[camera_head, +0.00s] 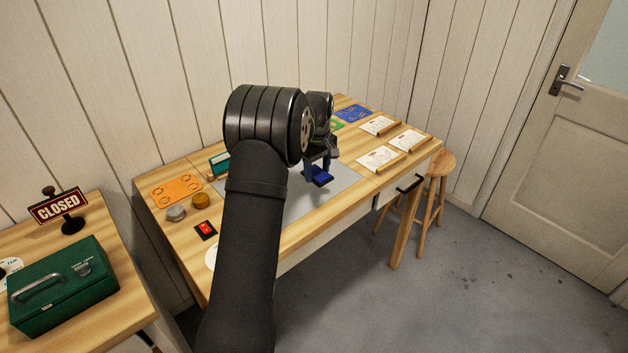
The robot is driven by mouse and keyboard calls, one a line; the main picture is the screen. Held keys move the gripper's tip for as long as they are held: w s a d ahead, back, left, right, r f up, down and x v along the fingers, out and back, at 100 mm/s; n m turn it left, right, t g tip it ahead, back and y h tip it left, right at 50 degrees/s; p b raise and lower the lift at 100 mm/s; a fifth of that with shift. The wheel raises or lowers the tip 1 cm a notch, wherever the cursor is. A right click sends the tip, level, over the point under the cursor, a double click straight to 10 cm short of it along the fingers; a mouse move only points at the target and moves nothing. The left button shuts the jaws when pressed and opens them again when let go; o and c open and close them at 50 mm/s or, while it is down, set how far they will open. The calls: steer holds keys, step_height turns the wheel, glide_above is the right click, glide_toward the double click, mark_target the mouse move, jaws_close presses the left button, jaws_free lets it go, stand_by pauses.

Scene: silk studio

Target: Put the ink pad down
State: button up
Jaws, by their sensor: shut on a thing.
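My gripper (320,168) is over the grey mat (343,180) on the wooden table, partly hidden behind my own arm. It is shut on a small blue block, which looks like the ink pad (321,179). Whether the pad touches the mat or hangs just above it I cannot tell. A black pad with a red top (205,230) lies on the table left of my arm.
An orange card (176,190), a grey stone-like lump (175,213) and a yellow-brown round piece (201,200) lie at the left. Written cards (378,158) on wooden holders stand at the right. A teal box (219,163) stands behind my arm. Bare mat shows right of the gripper.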

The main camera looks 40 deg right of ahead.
mark_target(314, 173)
steer(key=shift+w+a+f, duration=0.1)
steer(key=shift+w+f, duration=0.3)
steer(key=shift+w, duration=0.3)
steer(key=shift+f, duration=1.95)
steer(key=shift+f, duration=0.15)
steer(key=o, duration=1.1)
steer(key=shift+c, duration=0.2)
step_height(314, 173, up, 12)
steer(key=shift+r, duration=0.15)
